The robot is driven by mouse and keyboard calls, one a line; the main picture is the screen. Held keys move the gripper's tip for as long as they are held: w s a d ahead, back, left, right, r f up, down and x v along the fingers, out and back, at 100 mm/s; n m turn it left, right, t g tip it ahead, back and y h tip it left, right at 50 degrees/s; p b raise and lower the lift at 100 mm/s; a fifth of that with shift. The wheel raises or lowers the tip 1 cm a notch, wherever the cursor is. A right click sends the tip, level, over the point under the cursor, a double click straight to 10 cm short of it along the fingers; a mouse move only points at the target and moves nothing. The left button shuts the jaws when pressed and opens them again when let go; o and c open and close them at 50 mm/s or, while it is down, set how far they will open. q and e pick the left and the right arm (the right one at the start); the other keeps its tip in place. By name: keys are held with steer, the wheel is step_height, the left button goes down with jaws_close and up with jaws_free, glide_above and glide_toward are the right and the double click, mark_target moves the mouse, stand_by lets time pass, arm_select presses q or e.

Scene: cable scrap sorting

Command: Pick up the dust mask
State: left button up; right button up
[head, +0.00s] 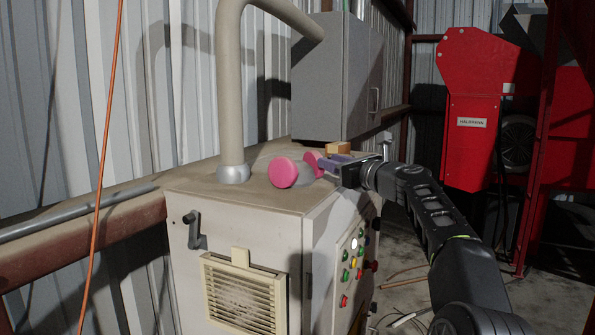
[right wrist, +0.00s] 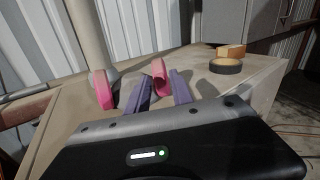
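The dust mask (head: 283,173) is a grey half-mask with two round pink filters, lying on top of the beige cabinet (head: 252,190). In the right wrist view, one pink filter (right wrist: 104,90) is left of my fingers. The other pink filter shows between my fingertips or just beyond them; I cannot tell which. My right gripper (head: 330,164) reaches in from the right, low over the cabinet top, at the mask's right side. Its purple fingers (right wrist: 161,75) are apart, with a gap beside the filter. The grey mask body is partly hidden behind the left finger. My left gripper is out of view.
A thick beige pipe (head: 231,100) rises behind the mask. A grey box (head: 335,80) hangs behind. An orange cord (head: 103,150) hangs at the left.

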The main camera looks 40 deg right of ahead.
mark_target(319, 156)
steer(key=shift+w+r, duration=0.1)
steer(key=w+p, duration=0.3)
steer(key=w, duration=0.1)
steer(key=shift+w+d+r, duration=0.1)
steer(key=shift+w+r, duration=0.05)
steer(key=shift+w, duration=0.1)
steer(key=shift+w+p, duration=0.25)
steer(key=shift+p, duration=0.05)
steer(key=shift+f, duration=0.2)
jaws_close()
steer(key=shift+r, duration=0.1)
